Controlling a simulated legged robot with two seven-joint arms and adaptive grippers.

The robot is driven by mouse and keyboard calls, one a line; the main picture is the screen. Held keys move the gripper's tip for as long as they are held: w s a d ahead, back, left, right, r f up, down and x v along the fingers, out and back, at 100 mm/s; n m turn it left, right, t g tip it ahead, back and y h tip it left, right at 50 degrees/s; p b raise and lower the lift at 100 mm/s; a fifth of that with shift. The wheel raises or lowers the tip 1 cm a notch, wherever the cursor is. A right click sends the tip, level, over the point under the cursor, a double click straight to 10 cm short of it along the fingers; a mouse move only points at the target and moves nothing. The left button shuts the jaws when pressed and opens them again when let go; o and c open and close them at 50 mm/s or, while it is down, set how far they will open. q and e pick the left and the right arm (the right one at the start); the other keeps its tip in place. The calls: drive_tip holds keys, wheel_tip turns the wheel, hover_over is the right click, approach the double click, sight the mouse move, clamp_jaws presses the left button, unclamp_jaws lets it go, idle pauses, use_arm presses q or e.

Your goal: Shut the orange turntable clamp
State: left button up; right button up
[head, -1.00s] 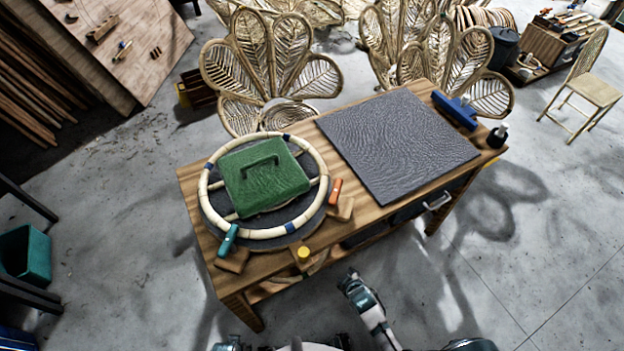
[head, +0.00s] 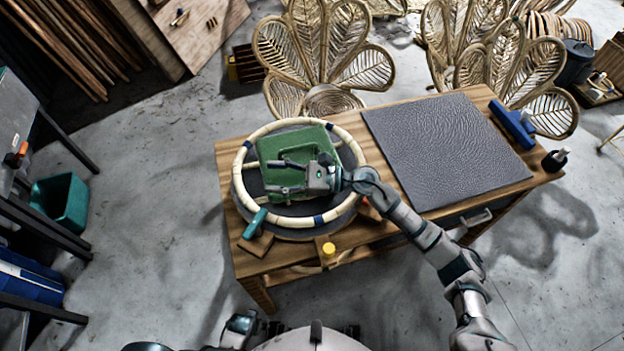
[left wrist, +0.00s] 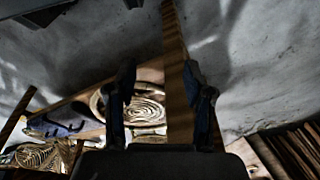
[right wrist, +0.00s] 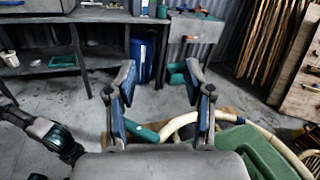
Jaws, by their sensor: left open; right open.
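The orange clamp (head: 367,211) sits at the turntable's right front edge. My right arm covers most of it, so whether it is open or shut cannot be told. The round dark turntable (head: 345,218) carries a pale rattan ring (head: 240,180) and a green block (head: 275,146) with a handle. A teal clamp (head: 255,223) is at the left front edge; it also shows in the right wrist view (right wrist: 142,133). My right gripper (head: 274,178) is open and empty over the green block, left of the orange clamp. My left gripper (left wrist: 158,76) is open and empty, low near the bench.
The wooden bench (head: 227,155) also holds a dark textured mat (head: 445,150), a blue tool (head: 513,123) and a small dark bottle (head: 555,160). Rattan chair backs (head: 325,45) stand behind.

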drive_tip(key=w+d+f+n+g+h, duration=0.1)
drive_tip(key=w+d+f+n+h, duration=0.2)
drive_tip(key=d+f+n+h, duration=0.45)
drive_tip(key=w+d+r+n+h, duration=0.1)
drive_tip(key=w+d+h, duration=0.1)
drive_tip(key=d+h, duration=0.35)
drive_tip(key=w+d+r+n+t+h, duration=0.1)
drive_tip(key=w+d+r+h, duration=0.15)
drive_tip(key=d, duration=0.55)
drive_tip(key=w+d+n+h, duration=0.1)
drive_tip(key=w+d+h, duration=0.2)
drive_tip(key=d, duration=0.3)
drive_tip(key=f, duration=1.6)
drive_tip(key=shift+s+a, duration=0.15)
drive_tip(key=shift+s, duration=0.05)
use_arm(q)
drive_tip(key=s+f, duration=0.5)
drive_tip(key=f, duration=0.4)
drive_tip(key=shift+a, duration=0.35)
use_arm(e)
clamp_jaws()
